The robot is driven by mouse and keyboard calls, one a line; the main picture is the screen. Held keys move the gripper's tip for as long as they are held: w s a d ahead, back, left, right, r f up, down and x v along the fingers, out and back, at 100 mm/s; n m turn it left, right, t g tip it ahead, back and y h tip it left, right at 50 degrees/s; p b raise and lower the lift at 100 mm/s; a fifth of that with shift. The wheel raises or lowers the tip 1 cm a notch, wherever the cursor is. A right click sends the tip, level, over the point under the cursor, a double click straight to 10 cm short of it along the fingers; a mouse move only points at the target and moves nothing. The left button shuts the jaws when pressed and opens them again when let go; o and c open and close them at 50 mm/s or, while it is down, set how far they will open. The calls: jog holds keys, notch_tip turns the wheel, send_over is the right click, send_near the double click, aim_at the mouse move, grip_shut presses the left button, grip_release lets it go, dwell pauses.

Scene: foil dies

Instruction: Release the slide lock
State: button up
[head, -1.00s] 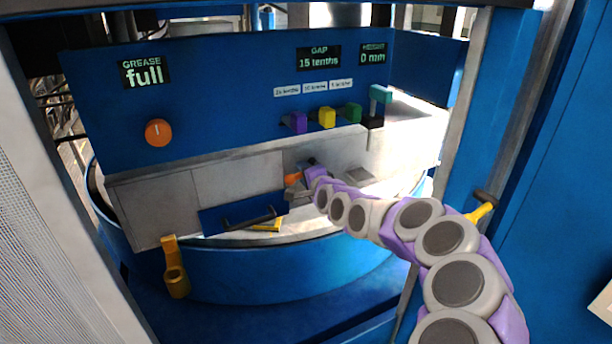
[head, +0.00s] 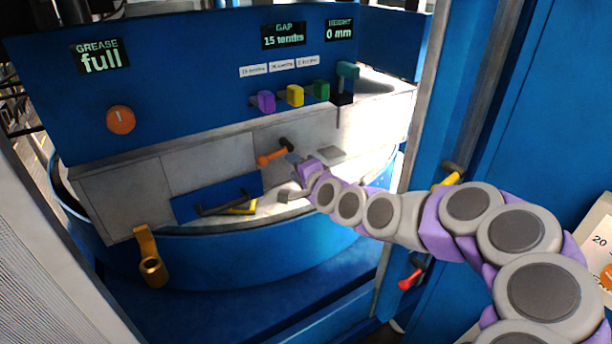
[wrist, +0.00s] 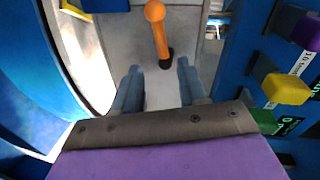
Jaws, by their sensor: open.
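An orange-handled lever (head: 272,156) with a dark pivot stands on the grey machine bed; no label marks it as the slide lock. My gripper (head: 294,160) is just right of it in the head view, small and partly hidden by my own arm. In the wrist view the orange lever (wrist: 157,30) lies ahead of my open gripper (wrist: 158,72), roughly in line with the gap between the fingers. The fingers are apart from the lever and nothing is between them.
Purple (head: 263,101), yellow (head: 292,95) and green (head: 318,90) blocks and a teal handle (head: 347,70) line the blue panel. An orange knob (head: 121,119) is at left.

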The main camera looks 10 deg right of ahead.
jog(key=shift+v, duration=2.6)
jog(key=shift+f, duration=0.1)
jog(key=s+a+f+n+g+b, duration=0.2)
jog(key=s+a+f+n+g, duration=0.25)
jog(key=s, duration=0.35)
jog(key=s+a+f+n+g+b, duration=0.2)
jog(key=s+a+f+n+g, duration=0.15)
jog(key=s+f, duration=0.35)
jog(key=s+d+f+n+g+h+b, duration=0.1)
jog(key=s+d+g, duration=0.1)
jog(key=s, duration=0.7)
jog(key=s+d+f+n+g+h+b, duration=0.1)
jog(key=s+d+f+n+g+h, duration=0.1)
jog(key=s, duration=0.8)
jog(key=s+d+f+n+g+h+b, duration=0.1)
jog(key=s+d+f+n+g, duration=0.1)
jog(key=s+g, duration=0.3)
jog(key=s+d, duration=0.1)
jog(key=s, duration=0.3)
jog(key=shift+o, duration=0.2)
jog(key=shift+d, duration=0.2)
